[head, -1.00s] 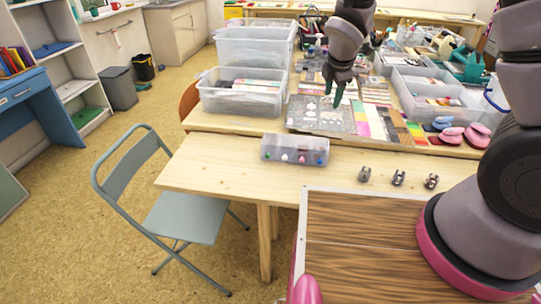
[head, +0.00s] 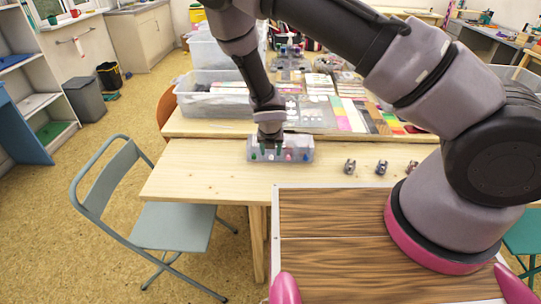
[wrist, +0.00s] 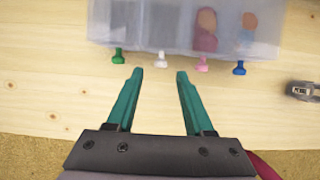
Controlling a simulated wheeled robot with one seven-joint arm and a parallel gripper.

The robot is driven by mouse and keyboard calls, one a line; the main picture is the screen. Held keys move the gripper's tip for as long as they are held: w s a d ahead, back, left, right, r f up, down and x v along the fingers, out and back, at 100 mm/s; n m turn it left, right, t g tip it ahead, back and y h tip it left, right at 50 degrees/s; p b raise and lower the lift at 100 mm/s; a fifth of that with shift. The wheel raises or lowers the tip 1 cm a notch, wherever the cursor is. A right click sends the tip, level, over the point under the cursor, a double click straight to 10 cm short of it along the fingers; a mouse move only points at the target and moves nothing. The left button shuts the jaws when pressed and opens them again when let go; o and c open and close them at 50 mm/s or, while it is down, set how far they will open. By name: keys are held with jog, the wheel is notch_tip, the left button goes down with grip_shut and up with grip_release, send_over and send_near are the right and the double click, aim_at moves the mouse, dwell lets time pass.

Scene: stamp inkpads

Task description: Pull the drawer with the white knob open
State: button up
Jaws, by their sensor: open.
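A translucent drawer box (head: 300,144) sits on the wooden table. Its front has several coloured knobs in a row. In the wrist view the white knob (wrist: 162,58) is second from the left, between the green knob (wrist: 117,56) and the pink knob (wrist: 202,64); the blue knob (wrist: 239,68) is at the right. My gripper (wrist: 159,74) is open and empty. Its teal fingertips point at the box front, one on each side of the white knob's line, with the knob just beyond the tips. In the head view my gripper (head: 271,146) partly covers the box.
Several small metal clips stand on the table right of the box, one also in the wrist view (wrist: 303,91). Clear storage bins (head: 225,104) and colour swatches stand behind on another table. A grey folding chair (head: 175,225) is at the left. Bare table (head: 195,180) lies left of the box.

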aim_at(271, 158)
jog(key=shift+x, duration=1.7)
grip_shut()
